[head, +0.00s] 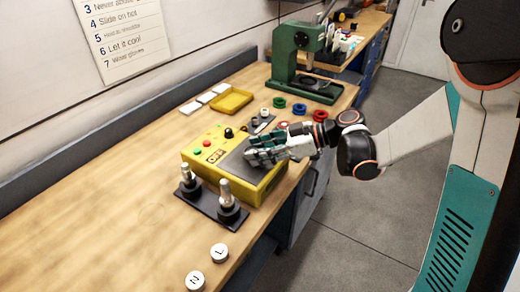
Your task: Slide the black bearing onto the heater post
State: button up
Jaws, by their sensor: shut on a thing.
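The yellow heater box (212,160) sits on the bench, with a dark top plate, several coloured buttons, a black knob and a panel reading "OFF". My gripper (256,157) is low over the right part of its top, reaching in from the right. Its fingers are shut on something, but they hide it. I cannot make out the black bearing or a heater post there. In front of the box, a dark base plate (209,205) carries two upright silver posts (187,174) (225,191) with black round parts at their feet.
Green (279,102), blue (299,109) and red (320,115) rings lie behind my gripper. A green press (297,45) and a yellow tray (231,101) stand farther back. Two white lettered discs (219,253) (195,281) lie near the front. The left bench top is clear.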

jog(key=o, duration=1.2)
jog(key=v, duration=1.2)
jog(key=shift+r, duration=0.1)
